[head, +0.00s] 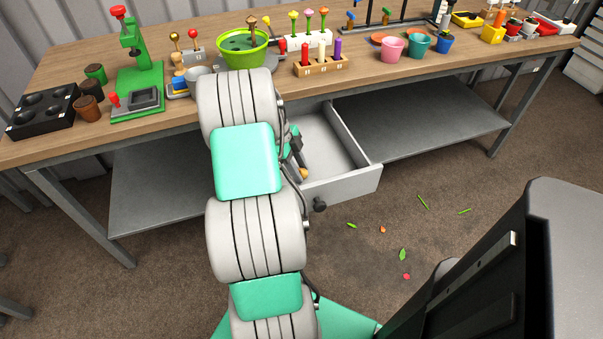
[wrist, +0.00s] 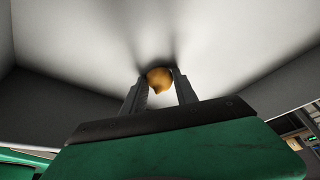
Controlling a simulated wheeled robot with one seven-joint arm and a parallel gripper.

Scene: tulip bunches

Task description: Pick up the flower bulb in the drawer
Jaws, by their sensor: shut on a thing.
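The flower bulb (wrist: 159,80) is a small orange-brown, pointed bulb. My gripper (wrist: 160,88) is shut on it, with one finger on each side in the wrist view. The bulb also shows in the head view (head: 304,173), low in the open drawer (head: 372,180). The drawer is light grey, with a dark knob on its front. My arm hides its left part, and much of the gripper is hidden in the head view. I cannot tell whether the bulb touches the drawer floor.
The drawer hangs under a wooden workbench (head: 360,85) crowded with pots, a green press (head: 135,60) and a green bowl (head: 242,50). A grey lower shelf (head: 420,118) lies right of the drawer. Scraps of leaf and petal lie on the floor.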

